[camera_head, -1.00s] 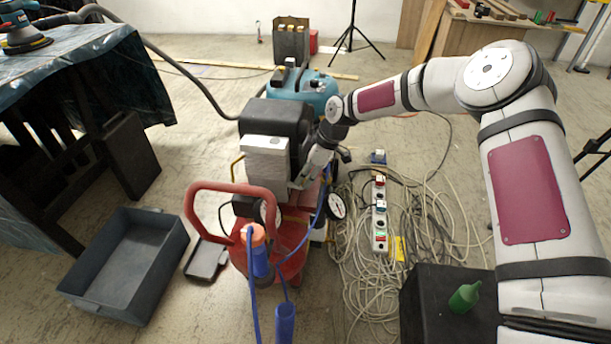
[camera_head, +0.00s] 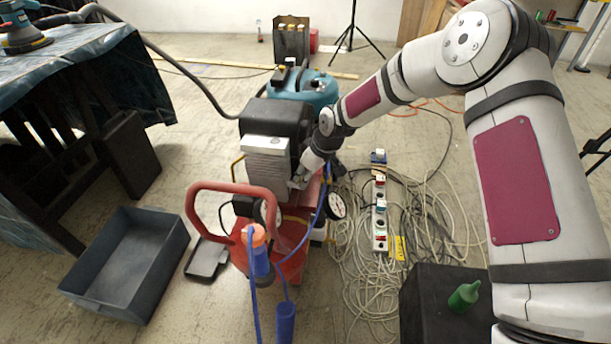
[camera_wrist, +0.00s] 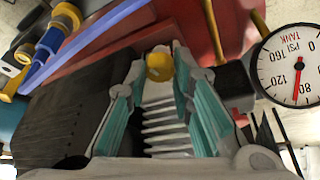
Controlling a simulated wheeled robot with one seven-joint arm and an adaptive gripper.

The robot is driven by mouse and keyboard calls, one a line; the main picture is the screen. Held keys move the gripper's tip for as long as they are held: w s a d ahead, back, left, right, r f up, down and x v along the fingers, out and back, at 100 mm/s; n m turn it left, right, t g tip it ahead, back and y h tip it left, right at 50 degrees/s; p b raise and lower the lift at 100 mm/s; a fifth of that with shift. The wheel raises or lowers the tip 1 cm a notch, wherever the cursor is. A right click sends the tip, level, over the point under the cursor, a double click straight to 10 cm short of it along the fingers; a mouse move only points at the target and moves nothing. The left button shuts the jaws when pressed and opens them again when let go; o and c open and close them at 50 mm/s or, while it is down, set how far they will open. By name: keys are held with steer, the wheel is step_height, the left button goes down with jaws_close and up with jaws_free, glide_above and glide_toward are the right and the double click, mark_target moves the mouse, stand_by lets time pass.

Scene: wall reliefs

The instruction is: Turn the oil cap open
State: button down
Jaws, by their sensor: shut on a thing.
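The oil cap (camera_wrist: 159,66) is a small yellow knob in the wrist view. It sits between the fingertips of my gripper (camera_wrist: 161,60), which is shut on it from both sides. Ribbed metal cylinder fins (camera_wrist: 167,130) show between the fingers, on this side of the cap. In the head view my gripper (camera_head: 297,182) reaches in at the right side of the compressor's motor block (camera_head: 267,152). The cap is hidden there by the gripper and the block.
A pressure gauge (camera_wrist: 295,65) stands close to the right finger in the wrist view. A blue hose (camera_head: 322,215) runs beside the red compressor tank (camera_head: 285,258). Tangled cables (camera_head: 365,275) and a power strip (camera_head: 380,225) lie on the floor to the right. A grey bin (camera_head: 125,265) stands left.

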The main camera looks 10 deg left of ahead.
steer(key=shift+s+m+t+h+b, duration=0.1)
steer(key=shift+m+t+h+b, duration=0.4)
steer(key=shift+m, duration=1.2)
steer(key=c, duration=1.4)
jaws_free()
steer(key=v, duration=1.2)
